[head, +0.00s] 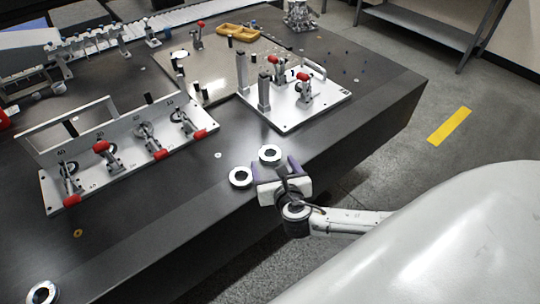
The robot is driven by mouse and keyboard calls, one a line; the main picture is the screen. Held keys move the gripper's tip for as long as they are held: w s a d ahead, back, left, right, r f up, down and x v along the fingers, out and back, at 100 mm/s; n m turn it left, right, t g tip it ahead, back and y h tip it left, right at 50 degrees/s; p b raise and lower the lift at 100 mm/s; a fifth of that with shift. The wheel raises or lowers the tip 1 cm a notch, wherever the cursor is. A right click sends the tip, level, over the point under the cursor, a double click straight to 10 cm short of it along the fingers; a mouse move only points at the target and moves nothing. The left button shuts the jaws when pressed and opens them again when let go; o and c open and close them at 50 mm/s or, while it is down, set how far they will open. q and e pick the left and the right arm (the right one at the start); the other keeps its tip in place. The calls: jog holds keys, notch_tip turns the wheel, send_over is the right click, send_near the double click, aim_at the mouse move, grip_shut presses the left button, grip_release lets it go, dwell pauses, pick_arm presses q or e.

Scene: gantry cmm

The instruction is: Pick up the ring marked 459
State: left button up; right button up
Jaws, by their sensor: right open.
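Three silver rings with dark centres lie on the black table. One ring (270,153) is at the mouth of my right gripper, and a second ring (240,177) lies just left of the gripper. A third ring (43,292) is at the lower left corner. I cannot read a number on any ring, so I cannot tell which is 459. My right gripper (274,164) is open at the table's front edge, its purple fingers spread. I cannot tell whether it touches the nearest ring. My left gripper is not in view.
A plate with red-handled toggle clamps (125,160) stands at the left. A second clamp fixture (290,113) is behind the gripper, to the right. A yellow tray (237,31) is at the back. The front left of the table (140,240) is mostly clear.

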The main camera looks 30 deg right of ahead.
aim_at(269, 149)
jog(key=x, duration=0.7)
jog(key=shift+s+d+f+b, duration=0.15)
jog(key=shift+s+d+b, duration=0.15)
jog(key=shift+b, duration=0.1)
jog(key=c, duration=1.4)
jog(key=shift+w, duration=0.1)
jog(key=shift+c, duration=0.4)
